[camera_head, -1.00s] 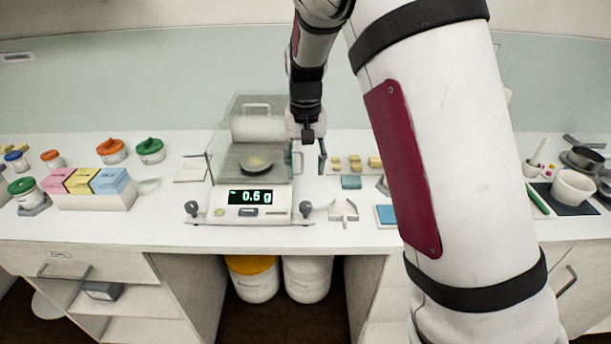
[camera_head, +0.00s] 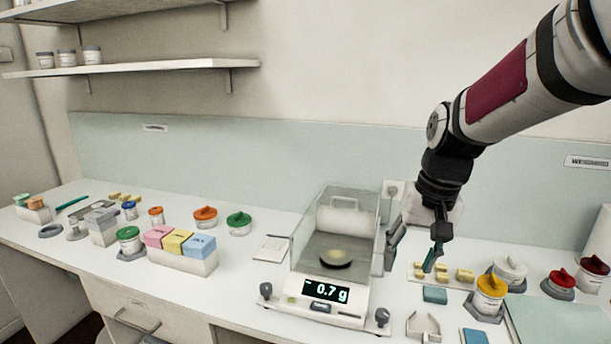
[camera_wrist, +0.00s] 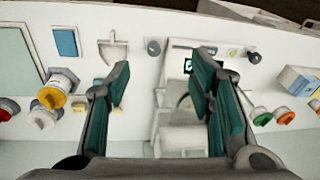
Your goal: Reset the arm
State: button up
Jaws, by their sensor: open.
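My gripper (camera_head: 412,252) is open above the counter, just right of the balance in the head view. In the wrist view my gripper (camera_wrist: 160,88) shows two dark green finger pads spread wide, with nothing between them. The glass-sided balance (camera_head: 333,250) stands on the white counter (camera_head: 240,272). Its display (camera_head: 325,292) reads 0.7 g. A dark dish (camera_head: 336,258) with pale yellow material sits inside the balance. In the wrist view the balance (camera_wrist: 190,62) appears behind and between the fingers.
Small yellow blocks (camera_head: 464,275) and a yellow-lidded jar (camera_head: 490,290) stand close right of my gripper. Pink, yellow and blue boxes sit in a white holder (camera_head: 190,262) left of the balance. Lidded jars stand behind them. Wall shelves (camera_head: 150,67) hang at the upper left.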

jog(key=s+r+n+t, duration=0.1)
jog(key=s+r+t, duration=0.1)
jog(key=s, duration=0.8)
jog(key=s+r+n+t+h, duration=0.1)
jog(key=s+r+t, duration=0.1)
jog(key=s, duration=0.8)
jog(key=shift+s+r, duration=0.15)
jog(key=shift+r, duration=0.6)
jog(key=shift+d, duration=0.1)
